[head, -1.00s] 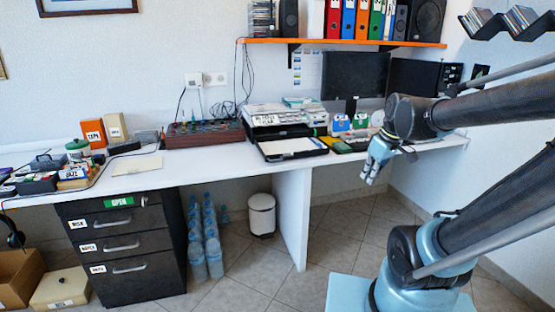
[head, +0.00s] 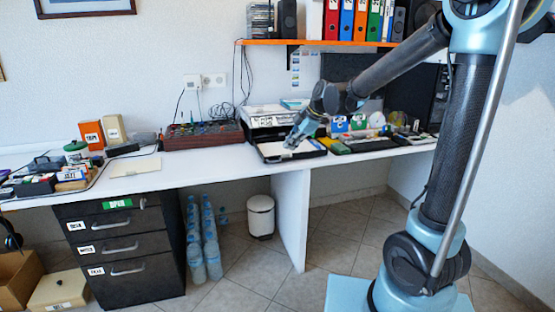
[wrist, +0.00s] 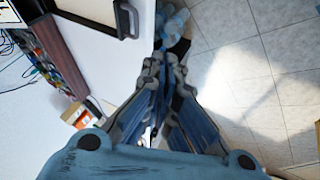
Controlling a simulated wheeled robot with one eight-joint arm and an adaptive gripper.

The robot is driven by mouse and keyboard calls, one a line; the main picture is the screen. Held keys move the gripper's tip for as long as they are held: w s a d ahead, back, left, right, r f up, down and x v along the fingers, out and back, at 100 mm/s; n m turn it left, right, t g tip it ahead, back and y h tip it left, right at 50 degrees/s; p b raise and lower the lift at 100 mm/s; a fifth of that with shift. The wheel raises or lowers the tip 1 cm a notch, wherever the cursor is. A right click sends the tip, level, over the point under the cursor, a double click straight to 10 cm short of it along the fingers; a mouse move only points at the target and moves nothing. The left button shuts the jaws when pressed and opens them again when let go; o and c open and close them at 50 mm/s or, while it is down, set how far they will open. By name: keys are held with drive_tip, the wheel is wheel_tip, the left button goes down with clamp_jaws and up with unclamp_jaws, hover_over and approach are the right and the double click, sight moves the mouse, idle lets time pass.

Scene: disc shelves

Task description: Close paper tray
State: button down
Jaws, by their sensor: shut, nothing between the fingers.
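In the wrist view my gripper (wrist: 158,135) is shut and empty, and a dark-rimmed corner of the tray (wrist: 128,22) shows at the top, to the left of the fingers.
A mixer with cables (head: 203,135) is left of the printer. Green and yellow items (head: 338,147) and a keyboard (head: 372,145) lie to the right. Bottles (head: 205,240), a white bin (head: 260,215) and a black drawer unit (head: 120,250) stand below the desk.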

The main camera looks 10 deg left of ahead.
sight(275, 157)
drive_tip(key=shift+w+a+f, duration=0.85)
drive_tip(key=shift+a+f, duration=0.4)
drive_tip(key=shift+f, duration=0.3)
drive_tip(key=shift+w+a+f, duration=0.8)
drive_tip(key=shift+a+f, duration=0.45)
drive_tip(key=shift+f, duration=0.3)
drive_tip(key=shift+w+a+f, duration=0.85)
drive_tip(key=shift+a+f, duration=0.4)
drive_tip(key=shift+f, duration=0.3)
drive_tip(key=shift+w+a, duration=0.2)
drive_tip(key=shift+w, duration=0.15)
drive_tip(key=w+a, duration=0.4)
drive_tip(key=w, duration=0.3)
drive_tip(key=w+a, duration=0.4)
drive_tip(key=w, duration=0.2)
drive_tip(key=w+a, duration=0.4)
drive_tip(key=w, duration=0.3)
drive_tip(key=shift+w+a, duration=0.35)
